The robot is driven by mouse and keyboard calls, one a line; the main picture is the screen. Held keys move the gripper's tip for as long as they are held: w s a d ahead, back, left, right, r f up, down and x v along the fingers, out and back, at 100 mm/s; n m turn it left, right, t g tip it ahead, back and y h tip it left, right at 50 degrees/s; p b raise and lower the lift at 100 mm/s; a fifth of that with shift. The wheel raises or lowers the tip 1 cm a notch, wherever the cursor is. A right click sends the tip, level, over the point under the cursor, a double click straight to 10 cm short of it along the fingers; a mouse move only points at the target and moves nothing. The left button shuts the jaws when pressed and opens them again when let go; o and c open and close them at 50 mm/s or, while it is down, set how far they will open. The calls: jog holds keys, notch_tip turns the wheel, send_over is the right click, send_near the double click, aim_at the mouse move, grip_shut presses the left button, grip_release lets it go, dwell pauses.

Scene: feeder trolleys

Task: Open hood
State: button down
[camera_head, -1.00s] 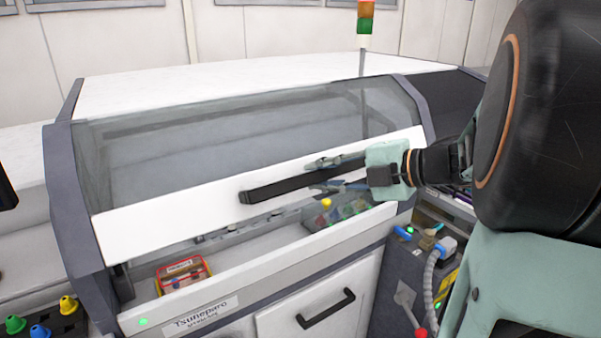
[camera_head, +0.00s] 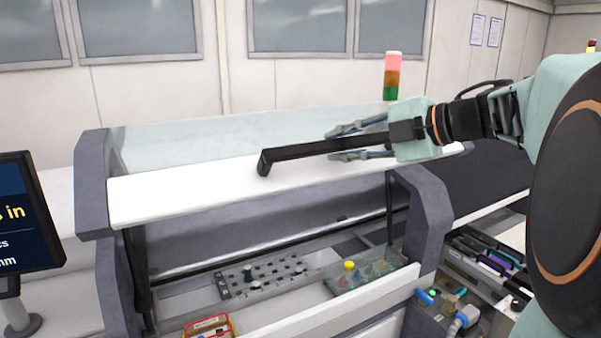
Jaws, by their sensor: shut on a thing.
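The hood (camera_head: 200,193) of the machine is raised, with its white front panel high and its glass top seen nearly edge-on. Its black bar handle (camera_head: 320,148) runs along the white panel. My gripper (camera_head: 345,142) is at the right part of the handle, with one finger above the bar and one below, shut on it. The machine's inside shows below the panel, with a grey perforated plate (camera_head: 262,283) and a clear tray (camera_head: 375,274) with small coloured pieces. The contact between fingers and bar is partly hidden.
A signal tower (camera_head: 392,76) stands behind the hood. A dark screen (camera_head: 25,215) is at the left. A red-rimmed box (camera_head: 208,327) sits at the machine's front edge. A trolley with dark feeders (camera_head: 490,258) stands at the right. The space above the hood is free.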

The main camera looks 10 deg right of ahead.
jog(key=shift+w+a+r, duration=0.1)
jog(key=shift+w+r, duration=0.2)
jog(key=shift+r, duration=0.4)
jog(key=shift+w+a+r, duration=0.15)
jog(key=shift+w+r, duration=0.15)
jog(key=shift+r, duration=0.4)
jog(key=shift+w+a+r, duration=0.1)
jog(key=shift+w+r, duration=0.2)
jog(key=shift+r, duration=0.4)
jog(key=c, duration=1.8)
grip_release()
jog(key=shift+s, duration=0.1)
jog(key=shift+o, duration=0.2)
jog(key=shift+d, duration=0.1)
jog(key=v, duration=1.2)
